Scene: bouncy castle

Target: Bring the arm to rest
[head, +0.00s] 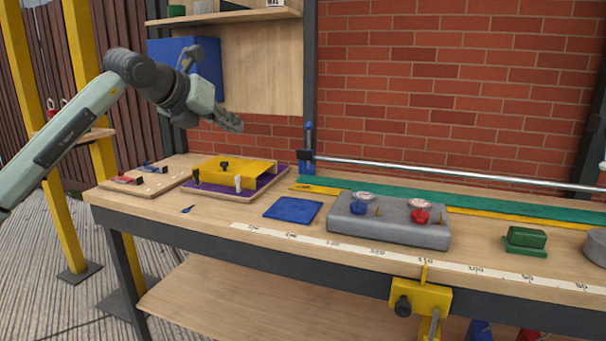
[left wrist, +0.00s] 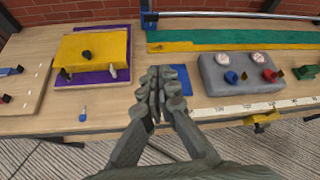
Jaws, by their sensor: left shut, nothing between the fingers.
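My left gripper (head: 232,122) is raised above the left part of the workbench (head: 340,262) in the head view, clear of everything on it. It is shut and empty. In the left wrist view its fingers (left wrist: 160,92) are together, in front of a blue square mat (left wrist: 178,112) that they partly cover. My right gripper is in neither view.
Below the gripper a yellow block (head: 240,170) sits on a purple board (head: 222,190). A grey block (head: 388,222) with blue and red knobs stands mid-bench. A wooden shelf (head: 228,16) and a blue panel (head: 208,62) are behind the arm. A yellow post (head: 82,60) stands left.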

